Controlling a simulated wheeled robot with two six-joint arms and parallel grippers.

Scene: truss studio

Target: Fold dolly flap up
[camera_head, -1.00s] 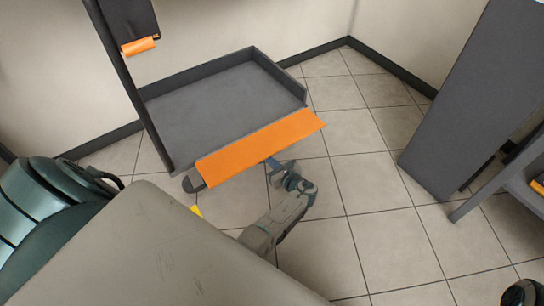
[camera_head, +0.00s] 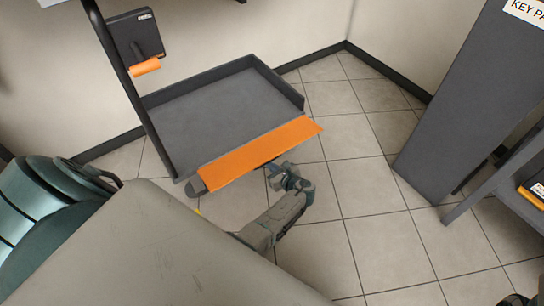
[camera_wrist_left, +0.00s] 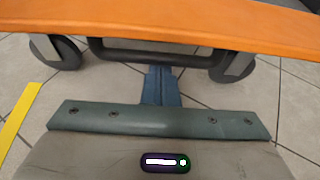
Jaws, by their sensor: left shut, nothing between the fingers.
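The dolly has a grey tray (camera_head: 215,108) with raised walls at its back and right. Its orange flap (camera_head: 260,154) lies along the front edge, roughly level with the tray. My left gripper (camera_head: 275,167) is low, at the front of the flap, its fingertips at or just under the flap's front edge. In the left wrist view the flap (camera_wrist_left: 180,24) spans the top and the shut, empty fingers (camera_wrist_left: 161,85) point under it; contact cannot be told. My right gripper is not clearly in view.
Dolly casters (camera_wrist_left: 56,52) and a dark bar show under the flap in the wrist view. A dark cabinet (camera_head: 455,110) and a shelf stand at right. Tiled floor between is clear.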

